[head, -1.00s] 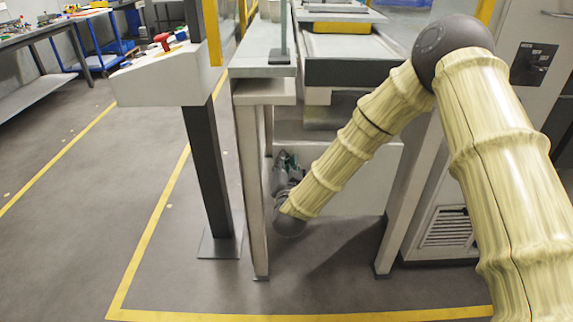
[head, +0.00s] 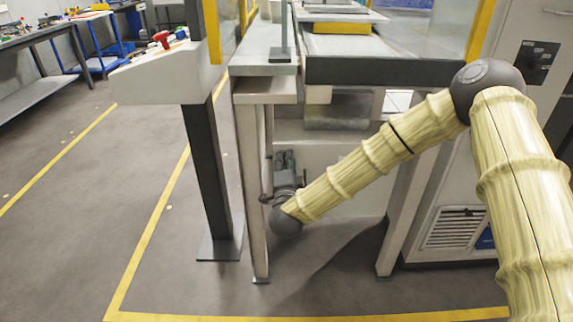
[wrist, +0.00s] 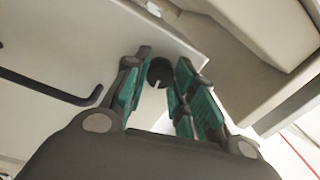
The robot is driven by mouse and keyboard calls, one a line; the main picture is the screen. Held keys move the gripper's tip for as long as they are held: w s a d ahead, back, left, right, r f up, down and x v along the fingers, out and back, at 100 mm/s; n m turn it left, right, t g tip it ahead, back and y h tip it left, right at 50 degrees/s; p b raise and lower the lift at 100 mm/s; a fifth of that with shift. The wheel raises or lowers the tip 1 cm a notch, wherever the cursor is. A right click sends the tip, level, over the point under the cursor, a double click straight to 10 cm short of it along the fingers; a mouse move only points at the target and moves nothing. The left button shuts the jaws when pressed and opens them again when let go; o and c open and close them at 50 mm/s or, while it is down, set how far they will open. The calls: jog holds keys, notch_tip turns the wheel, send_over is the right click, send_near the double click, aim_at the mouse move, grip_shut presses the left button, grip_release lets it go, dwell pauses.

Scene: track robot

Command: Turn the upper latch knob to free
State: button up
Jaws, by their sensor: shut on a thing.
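The dark round knob (wrist: 160,73) with a small pale mark sits on a light panel (wrist: 75,45) in the wrist view. My gripper (wrist: 164,68) has its green-padded fingers on either side of the knob and is shut on it. In the head view my gripper (head: 284,166) is low under the bench, in front of the pale panel (head: 350,163). The knob itself cannot be made out there. I cannot tell from these frames how far the knob is turned.
A black bent handle (wrist: 50,92) sticks out from the panel, left of the fingers. In the head view, a bench leg (head: 252,190) stands close left of my gripper and another leg (head: 405,215) stands to the right. The bench top (head: 263,50) is overhead.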

jog(key=shift+d+m, duration=0.15)
jog(key=shift+m, duration=0.15)
jog(key=o, duration=1.1)
jog(key=shift+c, duration=0.2)
jog(key=s, duration=1.2)
jog(key=shift+f, duration=0.3)
